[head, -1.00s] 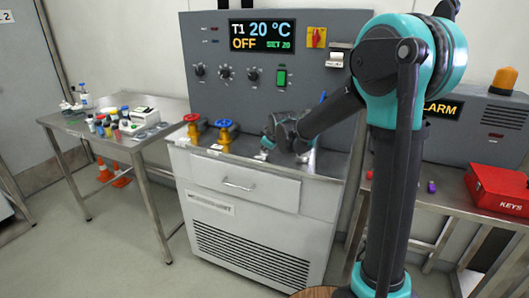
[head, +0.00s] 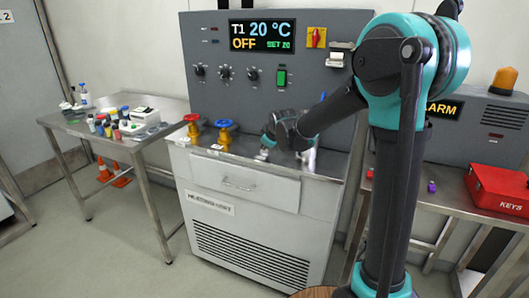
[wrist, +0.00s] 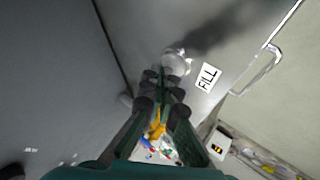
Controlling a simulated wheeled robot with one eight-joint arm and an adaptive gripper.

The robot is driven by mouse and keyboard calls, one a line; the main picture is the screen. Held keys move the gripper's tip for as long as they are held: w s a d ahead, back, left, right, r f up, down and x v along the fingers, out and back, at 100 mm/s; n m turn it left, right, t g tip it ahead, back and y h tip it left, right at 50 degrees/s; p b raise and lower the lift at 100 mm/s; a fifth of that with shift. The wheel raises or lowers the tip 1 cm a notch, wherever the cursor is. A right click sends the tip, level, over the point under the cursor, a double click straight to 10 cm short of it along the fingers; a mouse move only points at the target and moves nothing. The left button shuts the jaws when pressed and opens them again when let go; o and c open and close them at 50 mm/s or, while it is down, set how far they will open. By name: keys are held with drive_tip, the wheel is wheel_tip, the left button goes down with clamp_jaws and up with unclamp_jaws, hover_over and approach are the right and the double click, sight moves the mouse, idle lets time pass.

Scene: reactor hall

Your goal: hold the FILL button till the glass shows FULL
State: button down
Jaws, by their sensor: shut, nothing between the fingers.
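My gripper (head: 267,143) is low over the right part of the steel counter on the heating unit, its fingers together and empty. In the wrist view the fingertips (wrist: 152,75) are close to a pale round object (wrist: 177,61). I cannot tell whether this is the button or the glass, or whether the fingers touch it. The white FILL label (wrist: 207,77) lies right beside it. No FULL reading shows in either view; my gripper and wrist cover part of this spot in the head view.
A red valve (head: 192,128) and a blue-topped yellow valve (head: 225,133) stand left of my gripper. The grey control panel (head: 210,95) rises behind, its display (head: 261,36) reading T1 20 °C, OFF. A drawer handle (head: 238,187) is below the counter.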

sight(265, 152)
drive_tip(key=shift+r, duration=0.5)
drive_tip(key=shift+r, duration=2.5)
drive_tip(key=s+d+f+m, duration=0.1)
drive_tip(key=s+d+f, duration=0.1)
drive_tip(key=s+d, duration=0.1)
drive_tip(key=s+d+f+m+g, duration=0.1)
drive_tip(key=s+d+f+m, duration=0.1)
drive_tip(key=s+d, duration=0.2)
drive_tip(key=s+d+f+m+h, duration=0.1)
drive_tip(key=s+d+f+m, duration=0.1)
drive_tip(key=s+d, duration=0.2)
drive_tip(key=shift+s+d+f+g, duration=0.15)
drive_tip(key=shift+s+g, duration=0.25)
drive_tip(key=shift+s, duration=0.5)
drive_tip(key=s+d+f+m+g, duration=0.1)
drive_tip(key=s+d+f+m, duration=0.1)
drive_tip(key=s+d+f, duration=0.2)
drive_tip(key=s+d+f+m+h, duration=0.1)
drive_tip(key=s+d+f+m, duration=0.2)
drive_tip(key=s, duration=0.7)
drive_tip(key=s+d+f+m+g+h, duration=0.1)
drive_tip(key=s+d+f+m, duration=0.2)
drive_tip(key=s+d+f, duration=0.3)
drive_tip(key=shift+s+d+g, duration=0.3)
drive_tip(key=shift+s+d, duration=0.05)
drive_tip(key=shift+s, duration=0.7)
drive_tip(key=shift+r, duration=0.1)
